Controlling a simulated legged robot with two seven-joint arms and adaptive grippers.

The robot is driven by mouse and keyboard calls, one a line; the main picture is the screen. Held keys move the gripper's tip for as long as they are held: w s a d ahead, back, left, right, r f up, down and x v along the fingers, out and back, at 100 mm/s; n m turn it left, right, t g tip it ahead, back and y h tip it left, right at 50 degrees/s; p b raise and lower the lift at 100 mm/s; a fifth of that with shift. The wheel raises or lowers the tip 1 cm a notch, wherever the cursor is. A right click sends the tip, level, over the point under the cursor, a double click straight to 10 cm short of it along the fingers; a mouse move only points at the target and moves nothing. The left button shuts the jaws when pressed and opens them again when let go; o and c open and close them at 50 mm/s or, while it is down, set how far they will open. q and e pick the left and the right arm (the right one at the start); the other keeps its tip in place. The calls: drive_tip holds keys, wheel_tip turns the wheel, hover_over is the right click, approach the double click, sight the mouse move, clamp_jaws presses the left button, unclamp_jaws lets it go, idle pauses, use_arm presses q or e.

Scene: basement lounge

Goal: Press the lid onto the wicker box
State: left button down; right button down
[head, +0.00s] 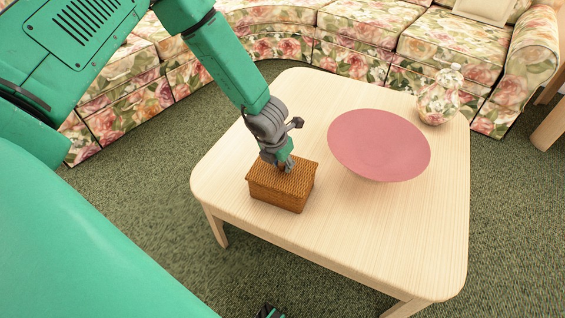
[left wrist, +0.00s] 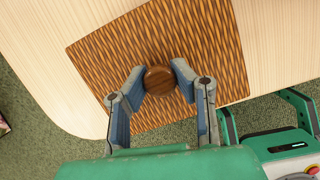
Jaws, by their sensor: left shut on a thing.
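The wicker box (head: 276,194) stands upright near the front left of the light wood table. Its woven brown lid (head: 302,172) lies on top and looks level with the box rim; any thin gap cannot be made out. In the left wrist view the lid (left wrist: 210,60) fills the middle, with a round dark wooden knob (left wrist: 160,80) at its centre. My left gripper (head: 285,168) points down onto the lid. In the left wrist view its two fingers (left wrist: 155,88) are on either side of the knob, shut on it.
A wide pink bowl (head: 379,145) stands on the table (head: 330,235) right of the box. A floral lidded jar (head: 440,98) stands at the table's back right. A floral sofa (head: 350,35) curves behind. The table's front right is clear.

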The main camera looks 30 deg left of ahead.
use_arm(q)
drive_tip(key=c, duration=0.8)
unclamp_jaws()
drive_tip(key=shift+r, duration=0.1)
drive_tip(key=shift+r+p, duration=3.3)
drive_tip(key=shift+r, duration=0.2)
clamp_jaws()
drive_tip(key=shift+f, duration=0.25)
